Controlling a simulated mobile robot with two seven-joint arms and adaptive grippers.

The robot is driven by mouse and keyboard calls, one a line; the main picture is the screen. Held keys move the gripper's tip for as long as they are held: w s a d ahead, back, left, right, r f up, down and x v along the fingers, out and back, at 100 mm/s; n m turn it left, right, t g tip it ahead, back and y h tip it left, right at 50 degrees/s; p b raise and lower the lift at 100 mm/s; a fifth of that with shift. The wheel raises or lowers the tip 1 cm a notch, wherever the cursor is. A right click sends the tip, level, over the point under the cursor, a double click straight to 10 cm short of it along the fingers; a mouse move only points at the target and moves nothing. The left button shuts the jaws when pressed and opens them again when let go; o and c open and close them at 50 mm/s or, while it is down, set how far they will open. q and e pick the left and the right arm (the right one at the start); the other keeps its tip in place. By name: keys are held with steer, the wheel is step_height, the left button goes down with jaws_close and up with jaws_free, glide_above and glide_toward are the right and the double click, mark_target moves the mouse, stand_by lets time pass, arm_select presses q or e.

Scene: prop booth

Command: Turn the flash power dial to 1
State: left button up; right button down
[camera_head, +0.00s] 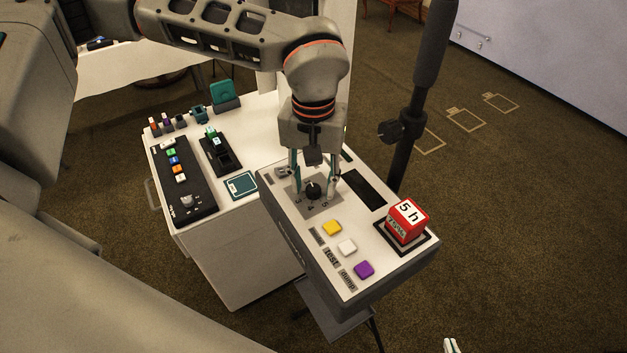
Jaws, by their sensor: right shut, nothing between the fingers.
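The flash power dial (313,190) is a dark round knob on a grey square plate, on the white top of the flash unit (377,289). I cannot tell whether the fingertips touch the knob. The gripper hides the far part of the dial plate. Only the fingertips of my right gripper (451,345) show at the bottom edge, close together and empty, away from the unit.
Yellow (332,228), white (347,247) and purple (364,270) buttons lie in front of the dial. A dark pole (411,125) rises behind. A white cabinet (235,262) with a control panel (179,177) stands left.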

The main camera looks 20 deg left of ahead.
mark_target(314, 188)
arm_select(q)
step_height(314, 188, up, 12)
stand_by(0.6)
steer(key=shift+d, duration=0.1)
